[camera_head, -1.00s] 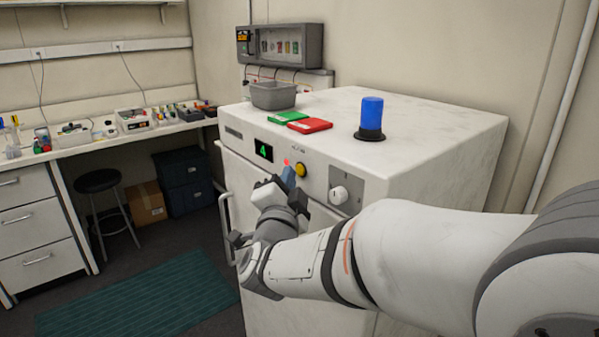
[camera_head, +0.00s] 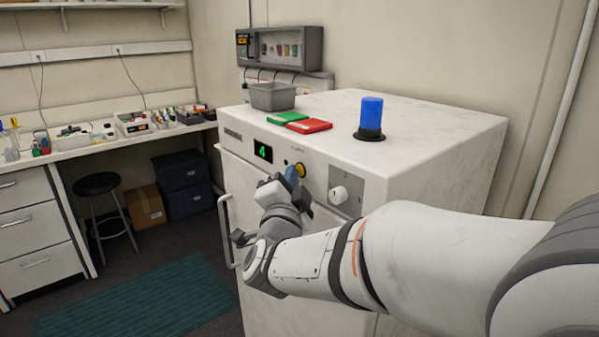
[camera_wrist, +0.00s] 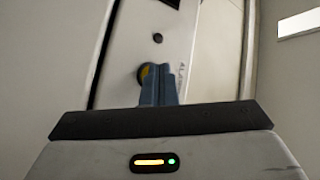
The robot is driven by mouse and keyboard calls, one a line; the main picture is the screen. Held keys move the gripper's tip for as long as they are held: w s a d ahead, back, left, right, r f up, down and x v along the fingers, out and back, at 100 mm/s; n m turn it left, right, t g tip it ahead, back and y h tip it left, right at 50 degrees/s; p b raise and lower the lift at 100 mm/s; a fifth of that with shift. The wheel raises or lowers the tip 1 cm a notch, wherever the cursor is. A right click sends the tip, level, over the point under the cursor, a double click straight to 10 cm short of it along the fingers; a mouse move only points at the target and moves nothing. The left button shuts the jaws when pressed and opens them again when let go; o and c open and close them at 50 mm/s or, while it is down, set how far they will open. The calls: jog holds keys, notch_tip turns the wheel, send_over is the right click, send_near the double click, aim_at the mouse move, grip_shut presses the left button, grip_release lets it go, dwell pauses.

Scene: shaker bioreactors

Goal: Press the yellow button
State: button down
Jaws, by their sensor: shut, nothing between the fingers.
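The yellow button (camera_head: 300,170) is a round knob on the front panel of the white machine (camera_head: 420,135). It sits between the green "4" display and the white dial. My gripper (camera_head: 291,173) is shut and empty, its blue fingertips at the button's left edge in the head view. In the wrist view the yellow button (camera_wrist: 146,74) shows partly behind the shut fingers (camera_wrist: 159,84), which cover its right side. I cannot tell whether the fingertips touch it.
A blue beacon (camera_head: 371,113), red and green folders (camera_head: 309,126) and a grey bin (camera_head: 274,96) stand on top. A small dark button (camera_wrist: 157,38) is nearby.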

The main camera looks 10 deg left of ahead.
jog(key=shift+s+a, duration=0.35)
jog(key=shift+s, duration=0.05)
jog(key=s+a+b, duration=0.1)
jog(key=s+a, duration=0.3)
jog(key=shift+s, duration=0.3)
dwell(0.3)
jog(key=shift+d, duration=0.1)
dwell(0.4)
